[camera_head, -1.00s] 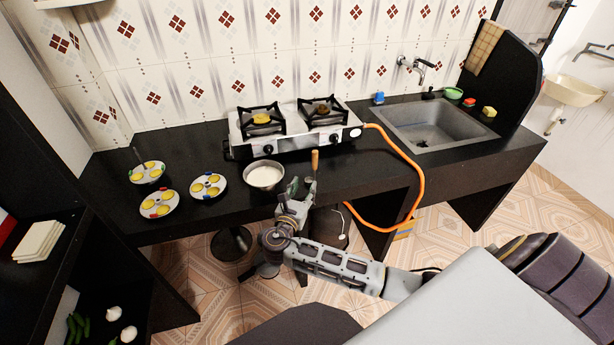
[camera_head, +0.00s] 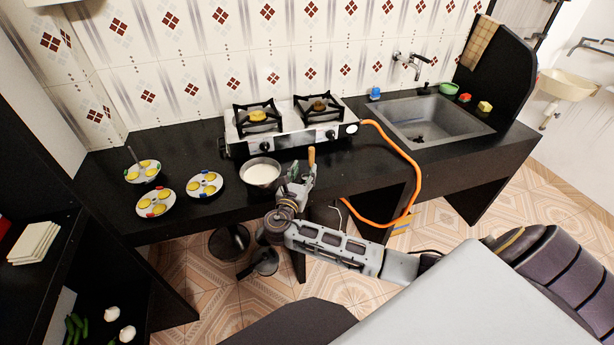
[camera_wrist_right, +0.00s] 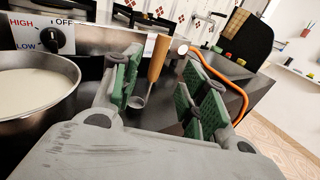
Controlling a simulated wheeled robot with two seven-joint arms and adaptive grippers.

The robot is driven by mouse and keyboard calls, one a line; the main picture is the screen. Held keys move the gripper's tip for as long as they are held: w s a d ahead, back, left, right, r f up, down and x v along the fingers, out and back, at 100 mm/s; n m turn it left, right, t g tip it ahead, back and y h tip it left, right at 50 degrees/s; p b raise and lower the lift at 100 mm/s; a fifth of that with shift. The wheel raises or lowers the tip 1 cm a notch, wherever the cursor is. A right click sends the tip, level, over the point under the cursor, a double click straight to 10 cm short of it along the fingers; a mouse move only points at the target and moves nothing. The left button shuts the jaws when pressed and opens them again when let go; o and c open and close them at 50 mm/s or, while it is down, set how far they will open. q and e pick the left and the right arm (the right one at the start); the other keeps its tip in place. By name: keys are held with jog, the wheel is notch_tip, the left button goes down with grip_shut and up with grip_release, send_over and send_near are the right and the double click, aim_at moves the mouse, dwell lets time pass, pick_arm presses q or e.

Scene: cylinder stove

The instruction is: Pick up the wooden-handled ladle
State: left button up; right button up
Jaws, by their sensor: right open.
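The ladle's upright wooden handle (camera_head: 311,157) shows at the counter's front edge, just right of the pan of white batter (camera_head: 261,173). My right gripper (camera_head: 301,177) is at the counter edge, just in front of the handle, and overlaps its lower part in the head view. In the right wrist view, the green-padded fingers of the right gripper (camera_wrist_right: 165,92) are spread apart. The wooden handle (camera_wrist_right: 158,58) and small metal ladle cup (camera_wrist_right: 137,101) appear in the gap between them. No grip on the ladle shows. My left gripper is not in view.
A two-burner stove (camera_head: 290,128) stands behind the pan. An orange gas hose (camera_head: 414,185) curves down at the right. The pan (camera_wrist_right: 40,85) is close beside the left finger in the wrist view. Several round egg-like trays (camera_head: 205,185) lie left; the sink (camera_head: 430,120) is right.

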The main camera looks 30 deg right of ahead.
aim_at(311, 158)
jog(key=x, duration=0.3)
jog(key=shift+w+d, duration=0.1)
jog(key=shift+d, duration=0.05)
jog(key=shift+w+d, duration=0.2)
jog(key=shift+d, duration=0.05)
jog(key=shift+w+d, duration=0.35)
jog(key=x, duration=0.3)
jog(key=shift+w+d+f, duration=0.15)
jog(key=shift+w+f, duration=0.05)
jog(key=shift+f, duration=0.05)
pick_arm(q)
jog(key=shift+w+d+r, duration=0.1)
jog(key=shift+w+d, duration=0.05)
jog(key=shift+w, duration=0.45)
pick_arm(e)
jog(key=shift+w+d, duration=0.35)
jog(key=shift+d, duration=0.05)
